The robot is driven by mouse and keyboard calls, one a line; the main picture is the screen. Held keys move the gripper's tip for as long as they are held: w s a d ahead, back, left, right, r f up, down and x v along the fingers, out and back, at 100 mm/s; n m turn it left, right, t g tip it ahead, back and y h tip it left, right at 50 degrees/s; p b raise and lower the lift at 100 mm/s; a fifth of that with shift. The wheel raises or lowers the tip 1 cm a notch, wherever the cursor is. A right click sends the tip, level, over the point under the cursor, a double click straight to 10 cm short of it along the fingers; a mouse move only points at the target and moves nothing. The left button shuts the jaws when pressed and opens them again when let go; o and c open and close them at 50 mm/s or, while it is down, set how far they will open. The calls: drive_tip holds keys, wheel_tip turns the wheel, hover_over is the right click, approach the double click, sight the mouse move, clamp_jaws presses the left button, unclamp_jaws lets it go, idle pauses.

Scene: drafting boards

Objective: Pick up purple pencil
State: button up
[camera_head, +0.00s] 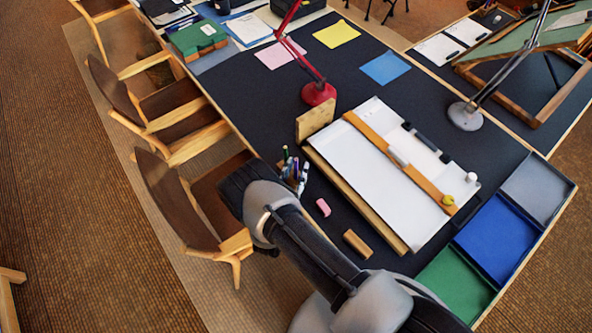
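A small bunch of upright pens or pencils (294,168) stands on the dark table, beside the left edge of the drafting board and just past my arm. Green, white and dark blue or purple tones show among them. One bluish-purple stick (301,186) is at the front, but it is too small to tell if it is the purple pencil. Their holder is largely hidden or unclear. My arm reaches up from the bottom, and its dark far end is left of the bunch, over the chair side. My gripper's fingers cannot be made out.
A white drafting board (385,205) with a wooden ruler lies right of the pens. A pink eraser (323,207) and a wooden block (357,243) lie nearby. A red lamp (318,94) stands behind. Grey, blue and green trays (503,236) line the right edge. Chairs (185,205) line the left.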

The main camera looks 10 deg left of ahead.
drive_tip(key=shift+c, duration=0.3)
drive_tip(key=c, duration=0.7)
drive_tip(key=shift+c, duration=0.2)
wheel_tip(320, 180, up, 20)
drive_tip(key=p, duration=0.4)
drive_tip(key=shift+p, duration=0.3)
drive_tip(key=shift+o, duration=0.9)
clamp_jaws()
